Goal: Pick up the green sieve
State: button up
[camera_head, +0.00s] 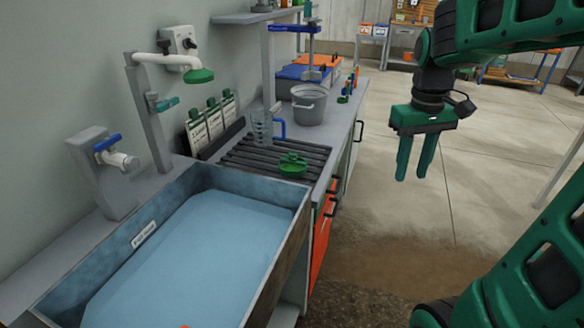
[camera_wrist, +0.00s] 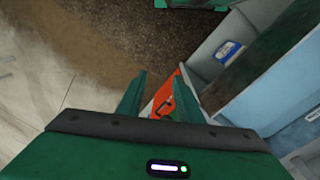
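The green sieve (camera_head: 293,165) looks like a small round green bowl-shaped piece in the head view. It rests on the dark slatted rack (camera_head: 245,155) beside the sink, close to the counter's front edge. My gripper (camera_head: 413,178) hangs pointing down over the open floor, to the right of the counter and apart from the sieve. Its two green fingers are spread with nothing between them. The wrist view shows the fingers (camera_wrist: 158,100) apart, with the floor and the orange cabinet front beyond. The sieve does not clearly show in the wrist view.
A clear jug (camera_head: 262,128) with a blue handle stands just behind the sieve, and a grey bucket (camera_head: 309,104) stands farther back. The water-filled sink (camera_head: 300,215) is in front. A green tap head (camera_head: 198,76) overhangs the sink's back. The floor right of the counter is clear.

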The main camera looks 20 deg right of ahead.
jog(key=w+a+n, duration=0.3)
jog(key=w, duration=0.6)
jog(key=w+a+n, duration=0.3)
jog(key=w, duration=0.6)
jog(key=n, duration=0.6)
send_over(293, 154)
jog(key=shift+y, duration=0.3)
jog(key=f, duration=0.9)
jog(key=shift+s+d+f, duration=0.2)
jog(key=shift+f, duration=0.2)
jog(key=shift+w+a+f, duration=0.1)
jog(key=shift+a+f, duration=0.05)
jog(key=shift+f, duration=1.2)
jog(key=shift+w+a+f, duration=0.1)
jog(key=shift+f, duration=1.2)
grip_shut()
